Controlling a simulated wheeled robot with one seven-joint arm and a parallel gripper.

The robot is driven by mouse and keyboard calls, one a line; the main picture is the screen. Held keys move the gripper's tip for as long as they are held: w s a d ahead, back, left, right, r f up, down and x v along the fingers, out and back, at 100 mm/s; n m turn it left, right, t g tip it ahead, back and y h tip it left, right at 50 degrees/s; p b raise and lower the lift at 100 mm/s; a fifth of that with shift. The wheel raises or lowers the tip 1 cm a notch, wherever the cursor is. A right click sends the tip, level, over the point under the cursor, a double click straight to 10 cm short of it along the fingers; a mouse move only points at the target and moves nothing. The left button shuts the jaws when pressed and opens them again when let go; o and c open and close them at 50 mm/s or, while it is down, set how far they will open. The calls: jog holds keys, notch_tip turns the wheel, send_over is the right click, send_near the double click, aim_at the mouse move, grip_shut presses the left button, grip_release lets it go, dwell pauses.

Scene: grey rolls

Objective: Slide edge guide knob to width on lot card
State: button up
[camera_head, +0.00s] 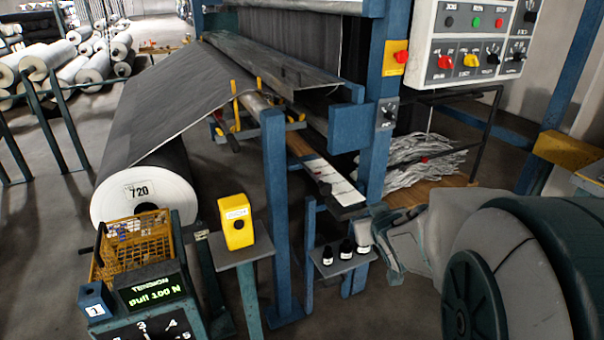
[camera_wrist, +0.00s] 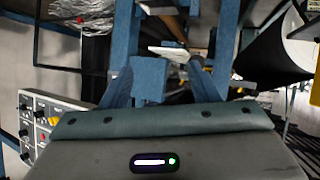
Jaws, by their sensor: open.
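The dark knob (camera_head: 325,188) sits on the edge guide bar, beside a white scale strip (camera_head: 337,183). The strip runs back under the machine; its marks are too small to read. A card printed 720 (camera_head: 138,190) is on the white end of the big grey roll. My gripper (camera_head: 388,245) is open and empty, to the right of and below the knob, apart from it. In the wrist view, my gripper (camera_wrist: 157,82) points towards the blue frame, with a pale strip (camera_wrist: 172,51) beyond it; the knob is not clear there.
A blue post (camera_head: 276,210) stands left of the bar. A small shelf (camera_head: 344,262) with several black bottles is below it. A yellow box (camera_head: 236,222), a wire basket (camera_head: 135,245) and a tension display (camera_head: 152,292) stand at front left. A control panel (camera_head: 470,45) hangs upper right.

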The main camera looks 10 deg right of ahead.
aim_at(327, 189)
jog(key=w+a+f+t+y+b, duration=0.1)
jog(key=w+a+y+b, duration=0.1)
jog(key=w, duration=0.3)
jog(key=w+a+f+n+t+y+b, duration=0.1)
jog(key=w+a+t+y+b, duration=0.1)
jog(key=w+b, duration=0.3)
jog(key=w+a+f+n+t+y+b, duration=0.1)
jog(key=w+a+t+y+b, duration=0.1)
jog(key=w, duration=0.3)
jog(key=shift+w+f+y+b, duration=0.3)
jog(key=shift+y+b, duration=0.1)
jog(key=shift+b, duration=0.35)
grip_shut()
jog(key=shift+s, duration=0.1)
